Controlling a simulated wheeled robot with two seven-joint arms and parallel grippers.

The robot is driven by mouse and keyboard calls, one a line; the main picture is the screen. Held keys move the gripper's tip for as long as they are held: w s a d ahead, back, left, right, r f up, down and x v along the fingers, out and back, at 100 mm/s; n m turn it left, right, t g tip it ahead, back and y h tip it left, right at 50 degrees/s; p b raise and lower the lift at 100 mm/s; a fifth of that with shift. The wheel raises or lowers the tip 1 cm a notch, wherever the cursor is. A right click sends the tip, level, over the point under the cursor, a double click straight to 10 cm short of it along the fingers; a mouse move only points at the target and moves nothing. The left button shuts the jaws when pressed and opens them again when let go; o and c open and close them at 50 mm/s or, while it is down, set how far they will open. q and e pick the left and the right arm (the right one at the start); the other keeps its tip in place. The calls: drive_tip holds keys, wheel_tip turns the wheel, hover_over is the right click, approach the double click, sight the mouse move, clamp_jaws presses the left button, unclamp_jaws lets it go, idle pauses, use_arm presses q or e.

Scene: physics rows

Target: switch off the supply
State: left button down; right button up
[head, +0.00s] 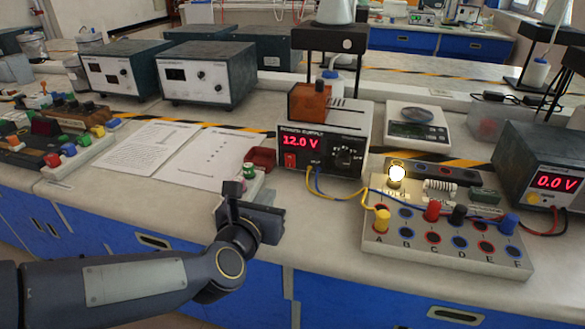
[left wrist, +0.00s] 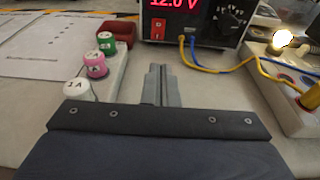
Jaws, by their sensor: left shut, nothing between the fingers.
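The power supply (head: 320,140) is a white box with a dark front in the middle of the bench. Its red display (head: 300,141) reads 12.0 V. A red rocker switch (head: 290,160) is at the lower left of its front; it also shows in the left wrist view (left wrist: 158,28). Beside it is a dark knob (head: 347,157). The bulb (head: 397,172) on the terminal board (head: 450,249) is lit. My left gripper (left wrist: 161,72) is shut and empty, in front of the supply and apart from it, fingers pointing toward its front. My right gripper is not in view.
Yellow and blue leads (head: 322,190) run from the supply to the board. Labelled plugs, one of them pink (left wrist: 96,65), stand left of my fingers. Papers (head: 205,155) lie at left. A meter (head: 545,165) reading 0.0 V stands at right. Bare bench lies before the supply.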

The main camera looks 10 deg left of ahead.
use_arm(q)
drive_tip(key=shift+w, duration=0.1)
drive_tip(key=shift+w, duration=0.25)
approach(291, 159)
drive_tip(key=w+f, duration=0.2)
drive_tip(key=w, duration=0.1)
drive_tip(key=shift+d, duration=0.1)
drive_tip(key=shift+w+r, duration=0.15)
drive_tip(key=shift+w, duration=0.7)
drive_tip(key=shift+w+r, duration=0.15)
drive_tip(key=shift+w, duration=0.7)
